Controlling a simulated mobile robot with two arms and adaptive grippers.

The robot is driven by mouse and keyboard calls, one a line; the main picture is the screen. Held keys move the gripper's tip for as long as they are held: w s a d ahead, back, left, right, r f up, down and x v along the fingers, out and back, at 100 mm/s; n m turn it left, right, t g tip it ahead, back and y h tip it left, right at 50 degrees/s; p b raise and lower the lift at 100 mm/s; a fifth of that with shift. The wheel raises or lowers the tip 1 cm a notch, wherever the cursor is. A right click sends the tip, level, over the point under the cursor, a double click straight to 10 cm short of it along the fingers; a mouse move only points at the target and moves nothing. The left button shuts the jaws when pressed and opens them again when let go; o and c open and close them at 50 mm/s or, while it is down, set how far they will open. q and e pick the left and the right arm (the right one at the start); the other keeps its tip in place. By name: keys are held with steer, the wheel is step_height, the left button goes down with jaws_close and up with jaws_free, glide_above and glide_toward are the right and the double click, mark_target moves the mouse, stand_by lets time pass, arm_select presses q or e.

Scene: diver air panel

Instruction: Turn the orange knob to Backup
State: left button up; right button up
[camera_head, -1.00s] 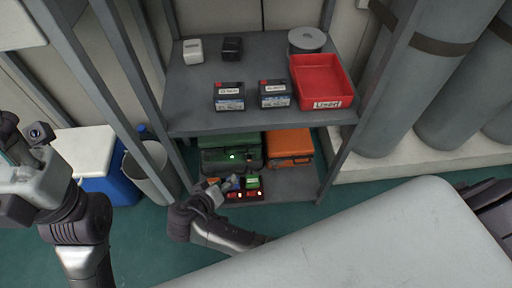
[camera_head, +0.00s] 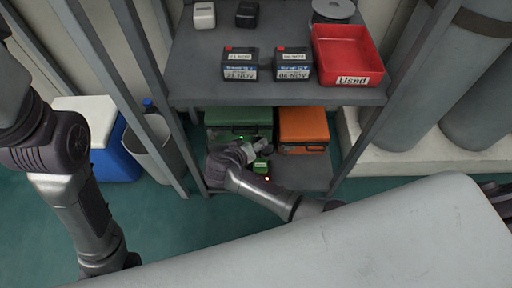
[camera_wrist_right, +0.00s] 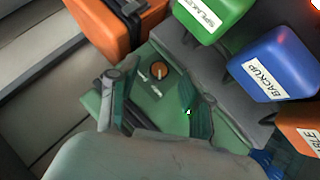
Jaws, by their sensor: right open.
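The orange knob (camera_wrist_right: 160,69) shows in the right wrist view on a green panel face (camera_wrist_right: 135,98). It has a pale pointer mark, and two small white labels beside it are too small to read. My right gripper (camera_wrist_right: 155,86) is open, with one finger on each side below the knob, apart from it. In the head view my right arm reaches into the lower shelf, and its gripper (camera_head: 262,146) is small there; the knob cannot be made out. A blue block labelled BACKUP (camera_wrist_right: 268,68) is right of the knob. My left gripper is outside the view.
A green block (camera_wrist_right: 210,14) and an orange case (camera_wrist_right: 113,26) lie close around the knob. In the head view the upper shelf (camera_head: 200,84) overhangs my right arm. A green case (camera_head: 238,118) and an orange case (camera_head: 303,124) stand behind it. Shelf posts flank the opening.

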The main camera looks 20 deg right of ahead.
steer(key=shift+w+d+f, duration=0.2)
steer(key=shift+w+d, duration=0.05)
steer(key=shift+c, duration=0.3)
jaws_close()
